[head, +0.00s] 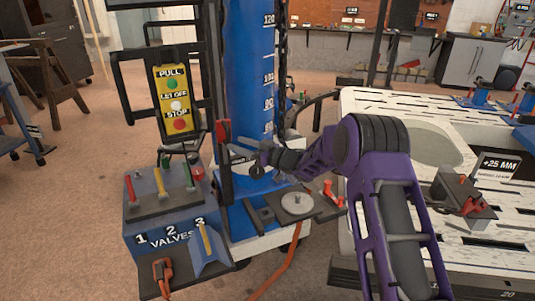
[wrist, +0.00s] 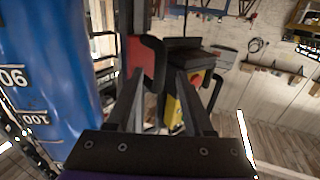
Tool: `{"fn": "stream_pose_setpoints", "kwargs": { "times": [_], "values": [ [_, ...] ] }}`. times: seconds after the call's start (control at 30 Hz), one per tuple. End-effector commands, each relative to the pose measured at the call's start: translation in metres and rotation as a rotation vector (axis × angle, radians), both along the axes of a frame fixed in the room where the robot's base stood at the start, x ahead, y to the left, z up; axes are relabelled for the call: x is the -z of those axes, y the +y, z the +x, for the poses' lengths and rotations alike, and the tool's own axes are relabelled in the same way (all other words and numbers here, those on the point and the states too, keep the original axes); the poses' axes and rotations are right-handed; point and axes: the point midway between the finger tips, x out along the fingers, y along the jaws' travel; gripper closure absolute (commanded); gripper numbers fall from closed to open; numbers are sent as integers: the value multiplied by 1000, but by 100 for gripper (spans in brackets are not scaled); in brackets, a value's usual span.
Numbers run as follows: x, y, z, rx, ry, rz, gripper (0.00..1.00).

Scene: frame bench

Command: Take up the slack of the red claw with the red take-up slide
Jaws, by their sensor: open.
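A red piece (head: 224,133) sits on a dark upright in front of the blue column in the head view; it looks like the red take-up slide, but I cannot be sure. In the wrist view a red block (wrist: 144,62) shows beyond my fingers, nearer the left one. My gripper (head: 232,160) is open beside the upright, and it also shows in the wrist view (wrist: 163,85). I cannot tell whether a finger touches the red block. A red fitting (head: 472,206) on the white bench may be the red claw; its grip is too small to read.
The blue column (head: 250,70) with scale marks stands close to my gripper. A yellow PULL, LET OFF, STOP panel (head: 174,100) hangs to its left. A valve box (head: 165,215) with levers stands below. The white bench (head: 450,240) fills the right.

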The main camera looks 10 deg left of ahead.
Motion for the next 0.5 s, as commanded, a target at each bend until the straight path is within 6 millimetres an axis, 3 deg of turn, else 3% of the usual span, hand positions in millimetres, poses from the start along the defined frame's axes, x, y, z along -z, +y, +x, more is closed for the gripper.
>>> {"fn": "stream_pose_setpoints", "kwargs": {
  "times": [0.3, 0.5],
  "values": [
    [0, -73, -32, 4, 3, -2, 48],
    [1, -103, -47, 3, 3, -3, 48]
  ]
}}
